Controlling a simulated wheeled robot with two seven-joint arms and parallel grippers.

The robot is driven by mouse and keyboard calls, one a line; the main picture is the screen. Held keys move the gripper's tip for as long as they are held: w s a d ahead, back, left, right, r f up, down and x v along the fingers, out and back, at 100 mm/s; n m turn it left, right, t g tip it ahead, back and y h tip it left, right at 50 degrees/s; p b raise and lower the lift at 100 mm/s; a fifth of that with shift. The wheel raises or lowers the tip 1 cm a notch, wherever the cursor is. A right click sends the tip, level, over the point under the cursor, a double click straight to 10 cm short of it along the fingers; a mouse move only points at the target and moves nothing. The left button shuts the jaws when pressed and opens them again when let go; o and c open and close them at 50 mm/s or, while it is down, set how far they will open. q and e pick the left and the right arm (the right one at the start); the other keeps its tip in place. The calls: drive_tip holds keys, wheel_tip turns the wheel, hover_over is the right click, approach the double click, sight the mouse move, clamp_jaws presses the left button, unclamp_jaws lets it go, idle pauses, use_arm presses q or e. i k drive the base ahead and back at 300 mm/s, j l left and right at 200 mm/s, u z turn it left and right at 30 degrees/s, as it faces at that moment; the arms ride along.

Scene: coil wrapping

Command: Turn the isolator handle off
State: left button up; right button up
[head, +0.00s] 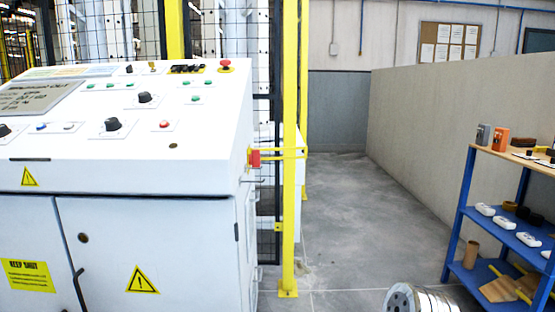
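A white control console (120,165) fills the left of the head view. A small red handle (255,158) sticks out from its right side, beside a yellow post (290,215); it looks like the isolator handle. Yellow bars run from it to the post. It is too small to tell which way it is turned. Several black rotary knobs, one at the middle of the panel (145,98), sit on the sloped top with green buttons and a red mushroom button (226,66).
A blue shelf rack (463,195) with small items stands at the right. Grey floor (345,225) is clear between the yellow post and the low wall (425,130). Black mesh fencing stands behind the console.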

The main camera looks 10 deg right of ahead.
sight(254, 158)
drive_tip(key=l+u, duration=0.2)
drive_tip(key=l, duration=0.8)
drive_tip(key=i+l, duration=0.15)
drive_tip(key=l, duration=0.2)
drive_tip(key=i+l, duration=0.2)
drive_tip(key=l, duration=0.15)
drive_tip(key=u, duration=0.05)
